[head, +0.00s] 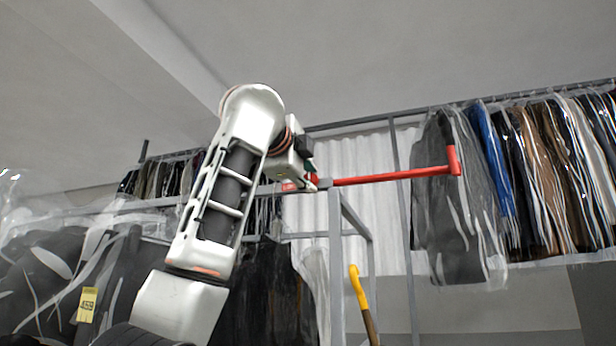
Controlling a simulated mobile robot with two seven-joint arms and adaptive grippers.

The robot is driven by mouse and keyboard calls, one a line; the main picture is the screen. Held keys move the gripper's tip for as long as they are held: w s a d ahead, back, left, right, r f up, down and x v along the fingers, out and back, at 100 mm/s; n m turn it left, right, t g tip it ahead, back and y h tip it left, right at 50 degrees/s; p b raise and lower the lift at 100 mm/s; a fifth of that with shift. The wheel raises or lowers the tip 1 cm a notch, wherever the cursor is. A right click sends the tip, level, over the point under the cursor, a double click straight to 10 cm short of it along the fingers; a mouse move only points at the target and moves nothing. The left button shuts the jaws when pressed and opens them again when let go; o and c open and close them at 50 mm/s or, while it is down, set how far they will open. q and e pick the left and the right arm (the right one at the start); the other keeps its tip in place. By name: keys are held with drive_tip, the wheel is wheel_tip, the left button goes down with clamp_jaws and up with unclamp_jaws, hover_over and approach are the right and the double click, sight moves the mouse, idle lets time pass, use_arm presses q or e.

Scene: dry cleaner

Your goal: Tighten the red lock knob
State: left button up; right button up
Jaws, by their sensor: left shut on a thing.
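My left gripper (311,177) reaches the top of a grey metal rack post at the middle of the head view. It is shut on a small red part at the rack's corner, which I take to be the red lock knob (315,179). The gripper hides most of the knob, so its turn angle cannot be seen. A long red bar (390,175) runs from beside the knob to the right and ends in a short red upright piece (454,160). My right gripper is not in view.
The grey rack frame (336,250) stands below the gripper. Bagged garments (450,220) hang at the right, near the red bar's end, and more dark bagged clothes (50,270) hang at the left.

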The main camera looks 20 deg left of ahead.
use_arm(q)
drive_tip(key=o, duration=1.1)
drive_tip(key=s, duration=1.2)
drive_tip(key=shift+a, duration=0.2)
